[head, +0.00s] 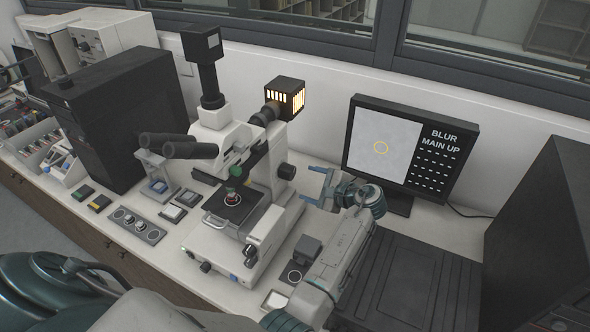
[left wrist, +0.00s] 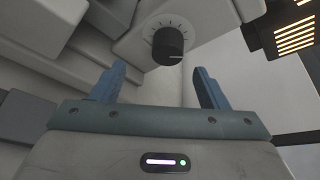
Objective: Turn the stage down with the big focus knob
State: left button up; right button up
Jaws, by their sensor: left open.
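The microscope (head: 245,145) stands on the bench. Its stage (head: 222,212) is a dark plate with a small round sample under a green-banded objective. A black knob (head: 287,171) sits on the right side of the microscope's body. In the left wrist view a black knob with a white pointer line and tick marks (left wrist: 168,46) appears beyond and between the fingertips, apart from them; it looks like the same knob. My left gripper (head: 322,186) is open and empty, to the right of the microscope, with blue fingers. It also shows in the left wrist view (left wrist: 160,80). My right gripper is out of view.
A monitor (head: 410,150) behind my left gripper reads "BLUR MAIN UP" beside a yellow ring. A lit lamp housing (head: 285,97) sits above the knob.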

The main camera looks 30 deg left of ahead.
aim_at(293, 174)
pick_arm(q)
jog(key=shift+m, duration=0.6)
jog(key=b+x, duration=0.1)
jog(key=x, duration=0.2)
jog(key=w+b+x, duration=0.1)
jog(key=b+x, duration=0.1)
jog(key=x, duration=0.2)
jog(key=b+x, duration=0.1)
jog(key=x, duration=0.2)
jog(key=shift+w, duration=0.35)
jog(key=shift+a, duration=0.1)
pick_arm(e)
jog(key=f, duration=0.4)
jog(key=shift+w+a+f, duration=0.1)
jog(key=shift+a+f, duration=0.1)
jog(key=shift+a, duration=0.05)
pick_arm(q)
jog(key=c, duration=1)
